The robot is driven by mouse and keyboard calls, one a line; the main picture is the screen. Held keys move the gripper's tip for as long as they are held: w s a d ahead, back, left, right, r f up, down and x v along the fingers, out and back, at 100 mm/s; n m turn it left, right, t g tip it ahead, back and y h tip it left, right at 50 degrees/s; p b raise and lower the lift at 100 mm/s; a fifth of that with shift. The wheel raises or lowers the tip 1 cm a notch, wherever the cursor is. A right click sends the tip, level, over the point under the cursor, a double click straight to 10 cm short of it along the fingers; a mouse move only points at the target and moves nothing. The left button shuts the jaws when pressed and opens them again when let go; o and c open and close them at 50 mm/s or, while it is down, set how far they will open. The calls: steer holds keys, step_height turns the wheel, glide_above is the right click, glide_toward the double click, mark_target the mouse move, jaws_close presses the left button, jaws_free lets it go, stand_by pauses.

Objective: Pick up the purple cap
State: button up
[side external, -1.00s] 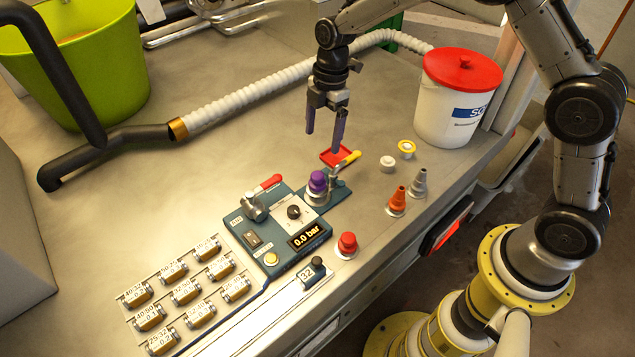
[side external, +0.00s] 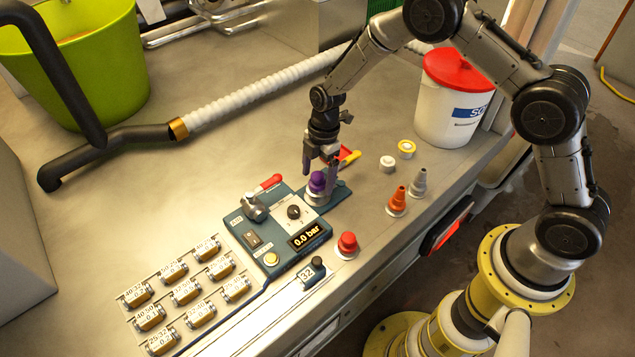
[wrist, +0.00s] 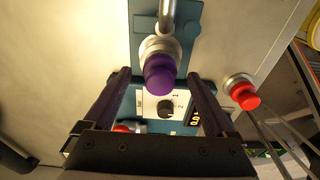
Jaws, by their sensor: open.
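The purple cap (side external: 317,182) sits on a silver fitting at the far end of the blue control panel (side external: 284,245). My gripper (side external: 320,174) is open and has come down to the cap, with its fingers on either side of it in the side view. In the wrist view the cap (wrist: 160,75) lies between and a little beyond the two dark fingers (wrist: 160,88), with a gap on each side. The cap is partly hidden by the gripper in the side view.
A white bucket (side external: 446,118) stands behind.

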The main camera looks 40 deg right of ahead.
steer(key=shift+f, duration=0.3)
jaws_close()
steer(key=shift+r, duration=0.1)
steer(key=shift+r, duration=0.15)
